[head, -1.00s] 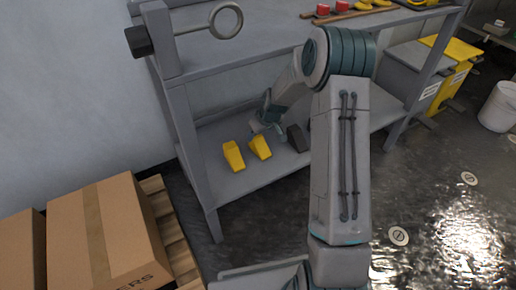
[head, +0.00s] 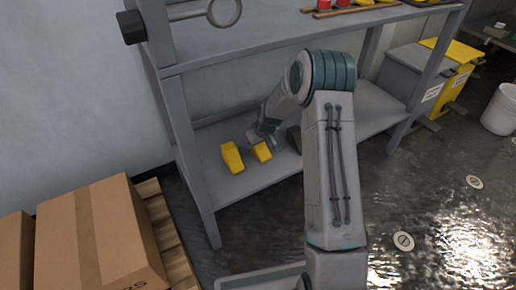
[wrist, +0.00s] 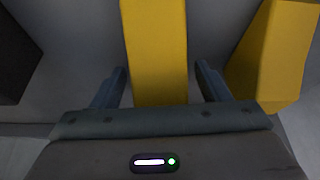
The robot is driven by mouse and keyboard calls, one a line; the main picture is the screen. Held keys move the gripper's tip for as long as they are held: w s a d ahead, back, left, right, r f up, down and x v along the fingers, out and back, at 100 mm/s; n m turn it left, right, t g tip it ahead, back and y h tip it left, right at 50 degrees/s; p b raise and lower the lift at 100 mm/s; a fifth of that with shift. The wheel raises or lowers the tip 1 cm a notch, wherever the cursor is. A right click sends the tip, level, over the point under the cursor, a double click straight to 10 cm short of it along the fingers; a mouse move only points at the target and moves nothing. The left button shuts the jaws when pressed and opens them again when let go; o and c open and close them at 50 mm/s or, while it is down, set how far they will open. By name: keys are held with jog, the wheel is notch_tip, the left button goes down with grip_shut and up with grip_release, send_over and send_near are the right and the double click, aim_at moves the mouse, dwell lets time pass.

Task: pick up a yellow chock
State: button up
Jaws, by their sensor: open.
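Two yellow chocks rest on the lower shelf. The right yellow chock (head: 262,152) is at my gripper (head: 257,139), partly hidden by it in the head view. In the wrist view this chock (wrist: 155,50) lies between the two open fingers of my gripper (wrist: 158,88), with a gap on each side. The left yellow chock (head: 231,158) stands apart from the gripper; it also shows at the right of the wrist view (wrist: 275,60). A dark chock (head: 294,139) is right of the gripper, mostly hidden by my arm.
The lower shelf (head: 240,188) has grey posts at its corners, and the upper shelf (head: 250,45) spans above my gripper. A cardboard box (head: 100,235) on a pallet stands at the lower left. Yellow and grey bins (head: 452,75) stand at the right.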

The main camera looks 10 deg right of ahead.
jog(key=c, duration=1.2)
jog(key=shift+r, duration=0.1)
